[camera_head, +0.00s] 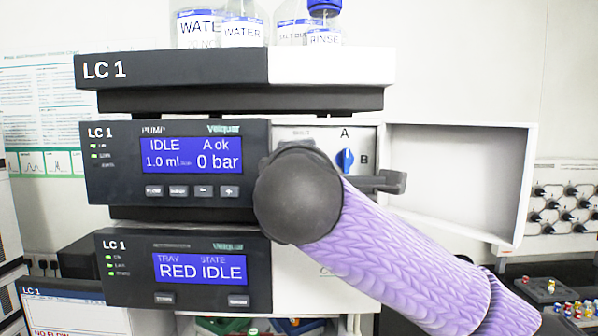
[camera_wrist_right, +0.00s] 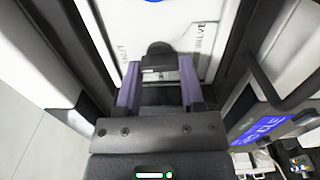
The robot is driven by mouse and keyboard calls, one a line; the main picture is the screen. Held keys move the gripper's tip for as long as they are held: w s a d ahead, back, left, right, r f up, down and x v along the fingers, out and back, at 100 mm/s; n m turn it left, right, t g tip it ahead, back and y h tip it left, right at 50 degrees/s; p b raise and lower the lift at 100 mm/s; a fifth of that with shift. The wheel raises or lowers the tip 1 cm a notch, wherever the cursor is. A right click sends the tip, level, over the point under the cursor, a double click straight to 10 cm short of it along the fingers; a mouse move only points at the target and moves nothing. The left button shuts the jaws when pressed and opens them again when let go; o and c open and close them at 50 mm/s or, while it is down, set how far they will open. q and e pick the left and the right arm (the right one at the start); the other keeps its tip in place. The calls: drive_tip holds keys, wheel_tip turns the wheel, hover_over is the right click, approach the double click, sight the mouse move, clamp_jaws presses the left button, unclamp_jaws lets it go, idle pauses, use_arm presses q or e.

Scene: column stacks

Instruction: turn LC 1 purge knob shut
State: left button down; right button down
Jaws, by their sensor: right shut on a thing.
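The LC 1 pump module (camera_head: 178,165) shows "IDLE", "A ok" and "0 bar" on its screen. Its door (camera_head: 455,180) stands open to the right, baring a white panel. In the right wrist view, a small black knob (camera_wrist_right: 158,48) sits on that panel, between the purple fingers of my right gripper (camera_wrist_right: 159,74). The gripper is shut on this knob, which I take as the purge knob. Its turn angle is not clear. In the head view my dark wrist and purple arm hide the knob. My left gripper is in neither view.
A blue selector knob (camera_head: 345,160) between marks A and B sits close to my wrist. Labelled bottles (camera_head: 242,30) stand on top of the stack. The tray module (camera_head: 185,270) below reads "RED IDLE". Small coloured vials (camera_head: 575,310) are at the lower right.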

drive_tip(key=shift+f+m, duration=0.1)
drive_tip(key=shift+m, duration=0.4)
drive_tip(key=shift+c, duration=2.4)
unclamp_jaws()
drive_tip(key=s+b, duration=0.3)
drive_tip(key=s, duration=0.7)
drive_tip(key=shift+b, duration=0.4)
